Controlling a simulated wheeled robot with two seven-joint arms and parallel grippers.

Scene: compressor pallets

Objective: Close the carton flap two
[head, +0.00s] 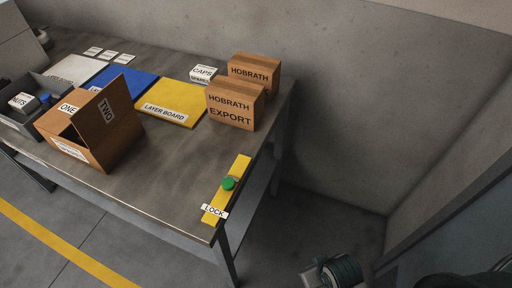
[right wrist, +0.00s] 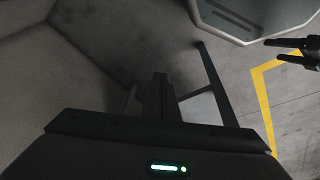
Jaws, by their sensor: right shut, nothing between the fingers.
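The open brown carton (head: 98,152) stands at the front left of the table in the head view. Its flap two (head: 112,112), labelled TWO, stands up from the right side. Flap one (head: 72,107), labelled ONE, is beside it, with a dark opening below; its exact angle is hard to tell. My right gripper (right wrist: 160,90) is shut and empty in the right wrist view, over the floor and away from the carton. My left gripper (right wrist: 278,48) appears at that view's right edge, its two fingers apart and empty.
A grey bin (head: 20,122) lies left of the carton. Blue (head: 133,84) and yellow (head: 170,103) boards lie behind it. HOBRATH cartons (head: 235,105) stand at the right rear. A yellow LOCK strip (head: 238,172) with a green button lies near the right edge. The front-middle table is clear.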

